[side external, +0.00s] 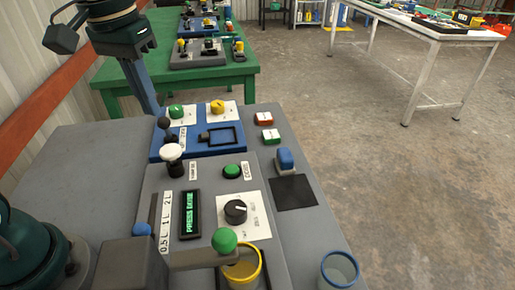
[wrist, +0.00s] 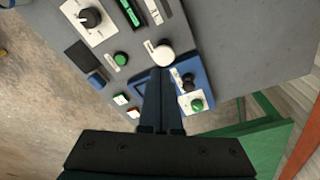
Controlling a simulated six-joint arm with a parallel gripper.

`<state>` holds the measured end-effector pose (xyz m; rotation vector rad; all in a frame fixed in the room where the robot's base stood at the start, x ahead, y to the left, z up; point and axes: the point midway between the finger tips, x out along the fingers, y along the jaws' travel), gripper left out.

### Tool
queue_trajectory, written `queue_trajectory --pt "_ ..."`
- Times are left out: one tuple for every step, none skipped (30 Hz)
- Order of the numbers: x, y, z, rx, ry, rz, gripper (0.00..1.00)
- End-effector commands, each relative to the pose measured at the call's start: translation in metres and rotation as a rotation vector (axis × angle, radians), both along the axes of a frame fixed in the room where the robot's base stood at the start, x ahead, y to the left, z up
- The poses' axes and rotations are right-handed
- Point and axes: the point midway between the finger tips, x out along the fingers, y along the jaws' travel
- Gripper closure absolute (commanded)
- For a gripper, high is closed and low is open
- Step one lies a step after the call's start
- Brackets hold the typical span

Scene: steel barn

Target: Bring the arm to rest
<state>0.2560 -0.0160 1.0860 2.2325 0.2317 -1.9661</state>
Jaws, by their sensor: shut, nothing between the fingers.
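My gripper shows at the upper left of the side view (side external: 154,106), pointing down with its fingers together and empty. Its tips are near the back left edge of the blue panel (side external: 228,143). In the wrist view the shut fingers (wrist: 161,73) overlap the blue panel, with their tips close to the white knob (wrist: 163,53) in the picture. I cannot tell how high they are above the panel. No object is held.
A grey panel (side external: 150,225) carries a lit display (side external: 190,214), a green button (side external: 232,171), a black dial (side external: 236,211) and a green-knobbed lever (side external: 224,240). A yellow-rimmed cup (side external: 243,268) stands below the lever. A green table (side external: 115,80) is behind; open floor lies right.

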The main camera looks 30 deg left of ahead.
Motion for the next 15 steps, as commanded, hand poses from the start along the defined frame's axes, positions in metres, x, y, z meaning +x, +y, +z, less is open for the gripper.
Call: queue_trajectory --pt "-0.011 -0.004 0.007 0.005 -0.038 -0.017 1.0" --pt "-0.018 -0.006 0.009 0.006 -0.057 -0.026 1.0" --pt "-0.025 -0.008 0.011 0.01 -0.085 -0.038 1.0" --pt "-0.032 -0.01 0.011 0.011 -0.103 -0.047 1.0" --pt "-0.037 -0.012 0.012 0.014 -0.123 -0.057 1.0" --pt "-0.045 -0.014 0.011 0.016 -0.149 -0.071 1.0" --pt "-0.051 -0.015 0.01 0.019 -0.169 -0.081 1.0" --pt "-0.056 -0.016 0.009 0.022 -0.189 -0.091 1.0" --pt "-0.064 -0.018 0.006 0.024 -0.216 -0.106 1.0" --pt "-0.069 -0.019 0.004 0.027 -0.234 -0.116 1.0" --pt "-0.074 -0.02 0.001 0.029 -0.253 -0.126 1.0" --pt "-0.08 -0.021 -0.004 0.032 -0.276 -0.14 1.0" --pt "-0.085 -0.022 -0.007 0.035 -0.292 -0.15 1.0" --pt "-0.089 -0.023 -0.011 0.037 -0.307 -0.16 1.0" --pt "-0.093 -0.024 -0.017 0.04 -0.323 -0.171 1.0"
